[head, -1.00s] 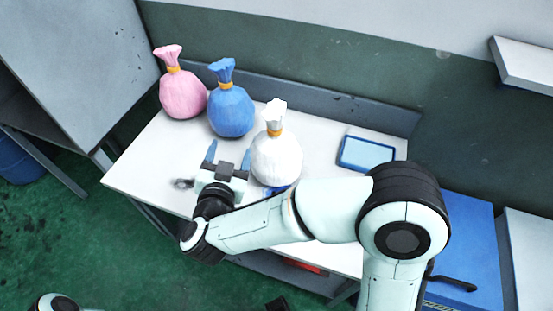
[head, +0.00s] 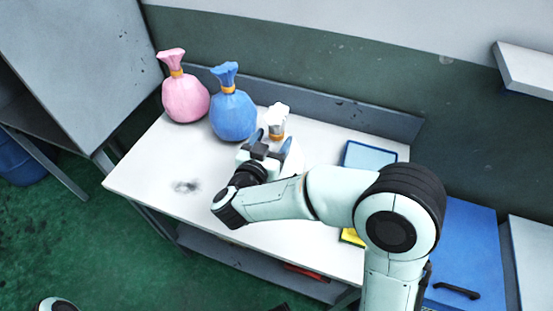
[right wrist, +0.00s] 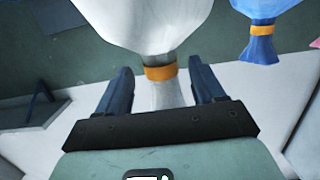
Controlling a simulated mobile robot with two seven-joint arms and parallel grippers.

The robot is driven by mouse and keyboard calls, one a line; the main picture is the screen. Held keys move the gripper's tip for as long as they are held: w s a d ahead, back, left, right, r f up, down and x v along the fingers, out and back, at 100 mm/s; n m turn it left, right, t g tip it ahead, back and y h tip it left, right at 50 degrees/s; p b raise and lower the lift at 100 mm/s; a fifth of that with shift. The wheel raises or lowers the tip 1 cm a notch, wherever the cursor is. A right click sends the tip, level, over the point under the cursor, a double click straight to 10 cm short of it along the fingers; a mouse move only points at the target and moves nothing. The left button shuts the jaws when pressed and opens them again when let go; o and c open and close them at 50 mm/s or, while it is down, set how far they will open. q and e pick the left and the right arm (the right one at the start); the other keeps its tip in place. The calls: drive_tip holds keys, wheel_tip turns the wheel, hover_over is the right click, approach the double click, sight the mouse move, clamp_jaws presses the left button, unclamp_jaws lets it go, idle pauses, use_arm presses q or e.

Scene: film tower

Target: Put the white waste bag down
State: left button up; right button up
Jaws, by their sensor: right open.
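The white waste bag (head: 277,122) stands upright on the white table (head: 150,160); its orange tie and gathered top show, and most of its body is hidden behind my right gripper (head: 270,140). In the right wrist view the white bag (right wrist: 145,22) hangs into the picture from the top. Its orange-tied neck lies between the two dark fingers of my right gripper (right wrist: 160,75). The fingers are open, with a gap showing on both sides of the neck. My left gripper is out of view.
A blue bag (head: 233,114) and a pink bag (head: 185,99) stand to the left of the white bag. A blue tray (head: 368,155) lies to the right, with a yellow item (head: 352,237) near the front edge. The table's left front is clear except for a dark smudge.

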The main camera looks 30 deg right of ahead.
sight(274, 135)
drive_tip(key=x, duration=0.3)
drive_tip(key=shift+w+d, duration=0.1)
drive_tip(key=shift+w, duration=0.1)
drive_tip(key=shift+c, duration=0.3)
clamp_jaws()
drive_tip(key=shift+r, duration=0.1)
drive_tip(key=shift+r, duration=0.15)
